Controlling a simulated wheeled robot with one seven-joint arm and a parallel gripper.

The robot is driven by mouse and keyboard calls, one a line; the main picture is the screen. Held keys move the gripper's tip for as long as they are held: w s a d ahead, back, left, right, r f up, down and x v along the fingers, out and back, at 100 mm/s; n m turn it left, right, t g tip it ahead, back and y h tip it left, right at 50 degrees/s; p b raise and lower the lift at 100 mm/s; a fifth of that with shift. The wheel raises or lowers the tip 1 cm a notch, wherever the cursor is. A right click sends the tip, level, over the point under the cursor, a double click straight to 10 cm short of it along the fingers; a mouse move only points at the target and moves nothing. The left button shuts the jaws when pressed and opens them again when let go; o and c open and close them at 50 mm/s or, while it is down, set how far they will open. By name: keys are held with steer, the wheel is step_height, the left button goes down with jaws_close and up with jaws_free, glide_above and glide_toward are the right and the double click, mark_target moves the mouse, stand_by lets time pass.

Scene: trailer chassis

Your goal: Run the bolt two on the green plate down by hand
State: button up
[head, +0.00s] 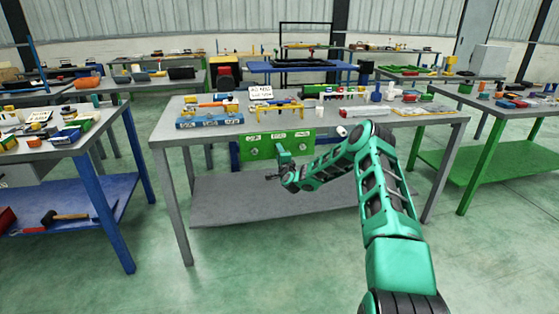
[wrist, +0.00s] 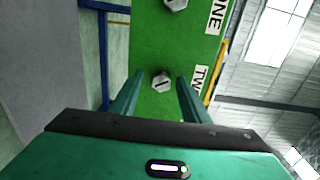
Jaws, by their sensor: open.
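The green plate (head: 262,151) hangs upright at the front edge of the middle table, with three white labels along its top. In the wrist view the plate (wrist: 150,50) carries bolt two (wrist: 161,83), a grey slotted head beside the partly hidden label TWO. Another bolt (wrist: 175,4), beside the label ONE, is cut by the top edge. My gripper (wrist: 161,80) is open, with a finger on either side of bolt two in the picture and a gap on both sides. I cannot tell how far its tips are from the plate. In the head view my gripper (head: 270,177) is low before the plate.
The middle tabletop (head: 165,131) holds a blue block (head: 210,122), a yellow stand (head: 279,107) and several small parts. A grey lower shelf (head: 230,205) lies beneath. A blue-legged bench (head: 60,150) is at left, a green-legged one (head: 497,148) at right. The floor in front is clear.

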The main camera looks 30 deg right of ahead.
steer(key=v, duration=1)
steer(key=shift+s, duration=0.2)
steer(key=s+a+r+n+g+y, duration=0.6)
steer(key=s+a+r+n, duration=0.25)
steer(key=n, duration=0.35)
steer(key=s+a+r+n+g, duration=0.1)
steer(key=s+r+g, duration=0.2)
steer(key=s, duration=1.5)
steer(key=s+a+r+n+g, duration=0.1)
steer(key=s+r+g, duration=0.3)
steer(key=s, duration=1.3)
steer(key=s+a+r+g, duration=0.1)
steer(key=s+r+g, duration=0.2)
steer(key=s, duration=1.5)
steer(key=shift+s+a+n+g+h, duration=0.2)
steer(key=shift+s+n+g+h, duration=0.15)
steer(key=shift+g, duration=0.35)
steer(key=shift+w+r, duration=0.1)
steer(key=shift+r, duration=0.05)
